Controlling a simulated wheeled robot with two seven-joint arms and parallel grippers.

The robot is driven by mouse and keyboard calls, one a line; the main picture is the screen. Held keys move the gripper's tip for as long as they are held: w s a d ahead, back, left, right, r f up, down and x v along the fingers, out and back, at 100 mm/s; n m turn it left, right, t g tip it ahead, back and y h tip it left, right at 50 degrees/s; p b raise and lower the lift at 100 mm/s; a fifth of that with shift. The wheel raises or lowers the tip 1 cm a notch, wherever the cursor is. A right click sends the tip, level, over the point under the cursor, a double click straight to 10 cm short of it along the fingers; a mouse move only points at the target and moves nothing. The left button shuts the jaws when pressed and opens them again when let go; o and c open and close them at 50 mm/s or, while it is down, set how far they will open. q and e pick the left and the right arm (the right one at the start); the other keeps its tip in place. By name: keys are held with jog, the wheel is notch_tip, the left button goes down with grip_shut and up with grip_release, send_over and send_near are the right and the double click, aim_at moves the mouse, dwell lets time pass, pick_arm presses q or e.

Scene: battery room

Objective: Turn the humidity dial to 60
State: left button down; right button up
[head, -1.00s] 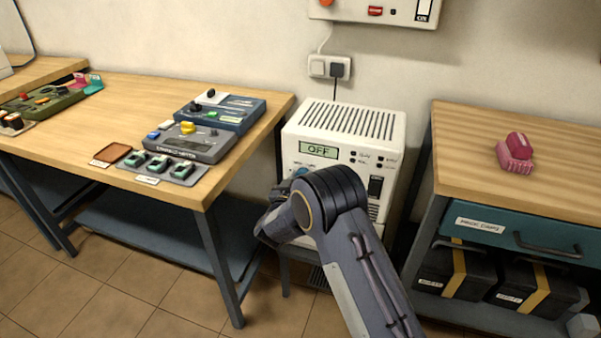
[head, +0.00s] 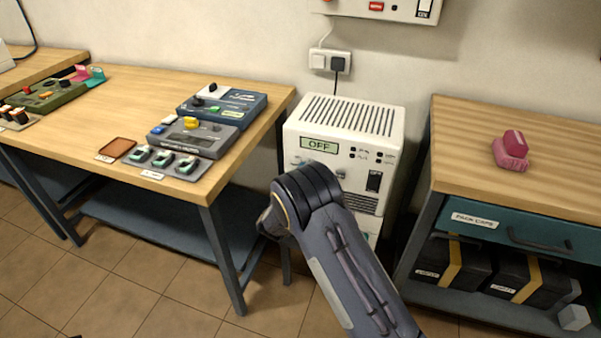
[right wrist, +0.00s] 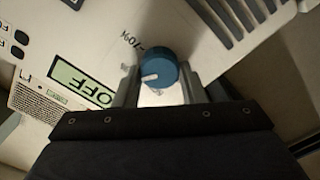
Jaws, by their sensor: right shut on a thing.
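The white dehumidifier-like unit (head: 347,117) stands between the two benches, and its display (head: 319,145) reads OFF. The display also shows tilted in the right wrist view (right wrist: 83,84). The blue humidity dial (right wrist: 158,69) has a white pointer mark. My right gripper (right wrist: 158,80) is shut on the dial, one finger on each side of it. In the head view my right arm hides the dial and the gripper. My left gripper is not in view.
The left bench (head: 120,90) carries several small devices. The right bench (head: 540,130) has a pink object (head: 511,150) on top and a teal drawer (head: 520,229) below. A wall box (head: 385,8) and a plugged socket (head: 331,62) are above the unit.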

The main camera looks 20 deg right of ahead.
jog(key=shift+f, duration=0.1)
jog(key=o, duration=1)
jog(key=v, duration=0.8)
jog(key=shift+w, duration=0.1)
